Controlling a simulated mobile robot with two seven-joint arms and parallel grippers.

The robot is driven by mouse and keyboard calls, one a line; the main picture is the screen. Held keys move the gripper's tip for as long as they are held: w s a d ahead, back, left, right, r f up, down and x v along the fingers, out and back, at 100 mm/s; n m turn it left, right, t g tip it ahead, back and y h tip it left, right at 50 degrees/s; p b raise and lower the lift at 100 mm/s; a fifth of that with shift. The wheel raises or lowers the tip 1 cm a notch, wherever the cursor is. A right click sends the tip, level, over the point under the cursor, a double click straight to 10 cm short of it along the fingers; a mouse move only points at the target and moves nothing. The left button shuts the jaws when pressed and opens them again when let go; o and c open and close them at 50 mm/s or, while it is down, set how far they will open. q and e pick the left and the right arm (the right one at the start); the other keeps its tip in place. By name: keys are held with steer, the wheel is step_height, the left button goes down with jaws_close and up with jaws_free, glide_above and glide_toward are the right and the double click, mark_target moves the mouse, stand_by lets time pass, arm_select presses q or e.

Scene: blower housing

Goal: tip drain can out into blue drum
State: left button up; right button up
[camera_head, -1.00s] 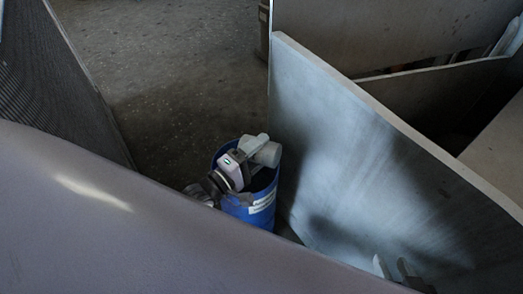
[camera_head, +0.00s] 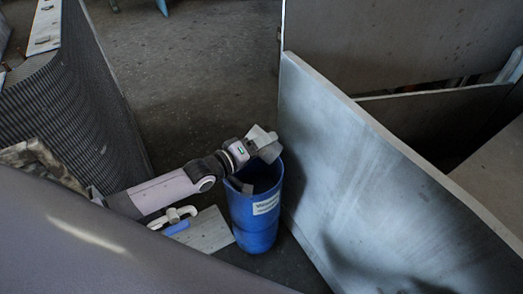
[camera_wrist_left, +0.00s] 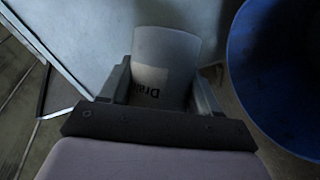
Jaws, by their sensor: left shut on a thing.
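The drain can (camera_head: 264,138) is a pale grey-white vessel, seen at the back rim of the drum in the head view. My left gripper (camera_head: 250,146) is shut on it. In the left wrist view the can (camera_wrist_left: 166,48) sits between both fingers, and part of a "Drain" label shows. The blue drum (camera_head: 255,228) stands upright on the floor with an open top and a white label. In the left wrist view its rim (camera_wrist_left: 236,88) is right of the can, apart from it in the picture. The can's contents are not visible. My right gripper is not in view.
A large pale panel (camera_head: 370,170) stands close to the drum's right. A ribbed block (camera_head: 75,110) stands at the left. A white-and-blue fitting (camera_head: 175,222) lies by a flat plate (camera_head: 208,232) left of the drum. The floor behind (camera_head: 200,70) is clear.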

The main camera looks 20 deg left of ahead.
arm_select(q)
steer(key=shift+r+m+g+y+p, duration=0.4)
steer(key=shift+r+m+y+p, duration=0.8)
steer(key=shift+p, duration=1.65)
steer(key=shift+d+r+m+p, duration=0.1)
steer(key=shift+r+m+p, duration=0.35)
steer(key=shift+m, duration=0.35)
steer(key=shift+r+m, duration=0.15)
steer(key=shift+m, duration=0.25)
steer(key=shift+d+r+m+y+p, duration=0.2)
steer(key=shift+r+m+y+p, duration=0.3)
steer(key=shift+m+y+p, duration=0.5)
steer(key=shift+r+p, duration=0.1)
steer(key=shift+p, duration=0.2)
steer(key=shift+d+m+y, duration=0.1)
steer(key=shift+m+y, duration=0.2)
steer(key=shift+m, duration=0.2)
steer(key=shift+r+m+y, duration=0.25)
steer(key=shift+m+y, duration=0.15)
steer(key=shift+m, duration=0.2)
steer(key=shift+f, duration=0.1)
